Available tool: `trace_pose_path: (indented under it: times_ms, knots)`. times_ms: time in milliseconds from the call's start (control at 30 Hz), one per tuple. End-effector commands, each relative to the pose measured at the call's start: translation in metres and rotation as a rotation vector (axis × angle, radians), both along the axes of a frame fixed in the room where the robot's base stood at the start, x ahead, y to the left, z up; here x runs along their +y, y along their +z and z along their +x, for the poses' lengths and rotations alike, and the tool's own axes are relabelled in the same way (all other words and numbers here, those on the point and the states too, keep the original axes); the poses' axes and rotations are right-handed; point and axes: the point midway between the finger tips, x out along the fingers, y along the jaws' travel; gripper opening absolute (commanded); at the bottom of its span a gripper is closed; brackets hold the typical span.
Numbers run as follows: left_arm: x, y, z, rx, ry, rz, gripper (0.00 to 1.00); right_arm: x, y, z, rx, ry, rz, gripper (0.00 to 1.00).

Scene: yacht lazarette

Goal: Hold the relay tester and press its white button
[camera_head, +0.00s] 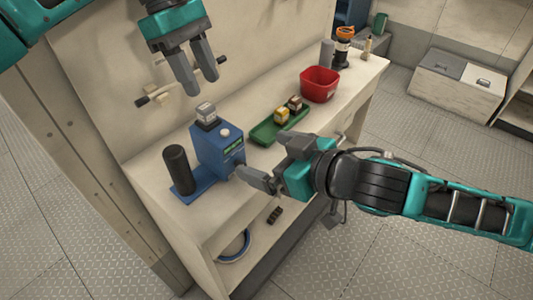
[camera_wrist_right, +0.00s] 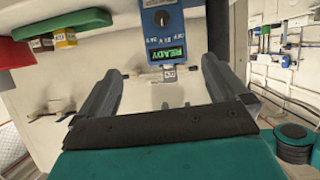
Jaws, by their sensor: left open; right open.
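The relay tester (camera_head: 216,153) is a blue box standing upright on the bench, with a blue base and a black cylindrical grip (camera_head: 178,169) at its left. A grey block (camera_head: 206,112) and a round white button (camera_head: 225,133) are on its top. My left gripper (camera_head: 201,84) is open and empty, above and behind the tester. My right gripper (camera_head: 278,162) is open and empty, just right of the tester, its fingers toward it. In the right wrist view the tester (camera_wrist_right: 166,22) shows upside down beyond the fingers, with a dial and a green READY display.
Right of the tester is a green tray (camera_head: 264,138) with small yellow and dark blocks, then a red bin (camera_head: 319,84). A grey cylinder and an orange-topped item (camera_head: 344,40) stand at the bench's far end. A lower shelf holds a blue ring (camera_head: 236,247).

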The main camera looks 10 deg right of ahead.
Motion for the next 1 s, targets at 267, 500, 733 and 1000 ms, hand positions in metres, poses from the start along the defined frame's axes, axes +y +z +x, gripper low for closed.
trace_pose_path:
  times_ms: [267,500,733,1000]
  knots:
    - [0.0,0.0,0.0,0.0,0.0,0.0,0.43,0.019,-0.005,0.013,0.015,0.01,0.036,1.0]
    - [0.0,0.0,0.0,0.0,0.0,0.0,0.43,0.044,-0.023,0.05,0.013,0.009,0.034,1.0]
    - [0.0,0.0,0.0,0.0,0.0,0.0,0.43,0.065,-0.037,0.078,0.014,0.01,0.032,1.0]
    - [0.0,0.0,0.0,0.0,0.0,0.0,0.43,0.074,-0.045,0.092,0.014,0.01,0.032,1.0]
